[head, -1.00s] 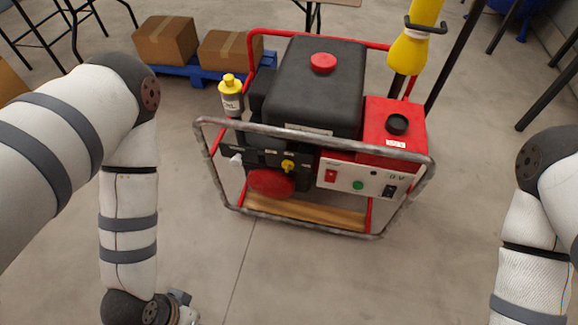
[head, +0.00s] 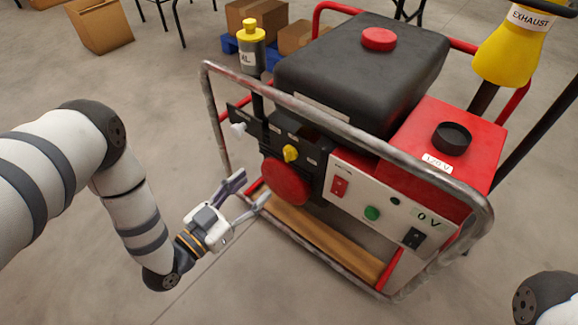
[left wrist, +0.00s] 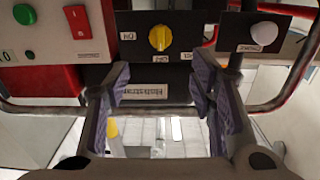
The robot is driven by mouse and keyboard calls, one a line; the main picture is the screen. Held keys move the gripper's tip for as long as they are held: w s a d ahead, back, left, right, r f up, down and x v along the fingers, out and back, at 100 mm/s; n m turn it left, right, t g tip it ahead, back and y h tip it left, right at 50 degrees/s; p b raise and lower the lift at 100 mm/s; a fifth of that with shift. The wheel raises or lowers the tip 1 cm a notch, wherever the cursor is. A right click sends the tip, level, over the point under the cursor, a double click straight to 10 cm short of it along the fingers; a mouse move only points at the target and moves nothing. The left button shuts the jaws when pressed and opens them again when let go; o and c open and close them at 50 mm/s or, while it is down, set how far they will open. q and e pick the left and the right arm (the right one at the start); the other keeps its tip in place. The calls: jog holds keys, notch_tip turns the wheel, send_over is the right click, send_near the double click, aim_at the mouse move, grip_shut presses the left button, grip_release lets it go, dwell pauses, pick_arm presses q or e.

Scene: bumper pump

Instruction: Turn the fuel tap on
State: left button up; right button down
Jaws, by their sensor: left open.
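A yellow knob (head: 290,153) sits on the dark front panel of the red-framed generator, left of the white control panel. I take it to be the fuel tap. It shows at the top middle of the left wrist view (left wrist: 160,38), with small labels around it that look upside down. My left gripper (head: 248,192) is open and empty, in front of the machine and below left of the knob in the head view. In the left wrist view its two fingers (left wrist: 161,78) are spread, with the knob beyond and between them. My right gripper is out of view.
A grey front rail (head: 330,125) runs around the machine. A white knob (head: 238,129) sits left of the yellow one, a red disc (head: 286,181) below it, and a red switch (head: 340,186) and green button (head: 372,213) to the right.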

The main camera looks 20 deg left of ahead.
aim_at(286, 156)
pick_arm(q)
jog(key=b+x, duration=0.2)
jog(key=x, duration=0.8)
jog(key=shift+w+f+b, duration=0.15)
jog(key=shift+w+b, duration=0.25)
jog(key=shift+w+d, duration=0.3)
jog(key=shift+w, duration=0.25)
jog(key=c, duration=1.1)
